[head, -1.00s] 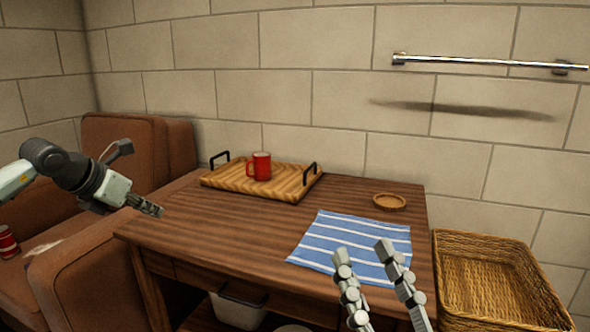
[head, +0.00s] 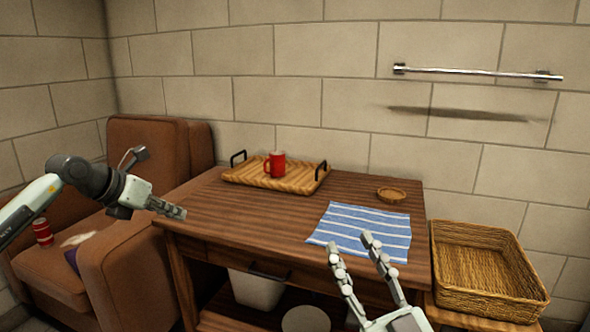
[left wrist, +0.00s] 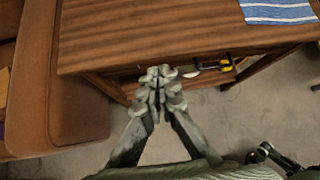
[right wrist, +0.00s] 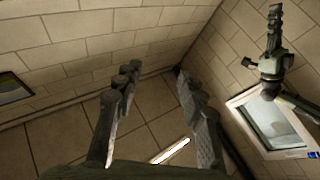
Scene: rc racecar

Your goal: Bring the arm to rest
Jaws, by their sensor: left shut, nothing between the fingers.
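My left gripper (head: 182,212) is shut and empty in the head view, at the left corner of the wooden table and in front of the brown armchair. In the left wrist view its fingers (left wrist: 158,76) are together, over the table's front edge. My right gripper (head: 350,246) is open and empty, with its fingers pointing up in front of the blue striped cloth. In the right wrist view its fingers (right wrist: 155,80) are spread apart with only floor and wall between them.
The wooden table (head: 215,205) holds a tray (head: 300,182) with a red mug (head: 276,163), a small round dish (head: 391,195) and the striped cloth (head: 340,222). A wicker basket (head: 485,290) stands at the right. The armchair (head: 125,265) has a red can (head: 42,232) on it.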

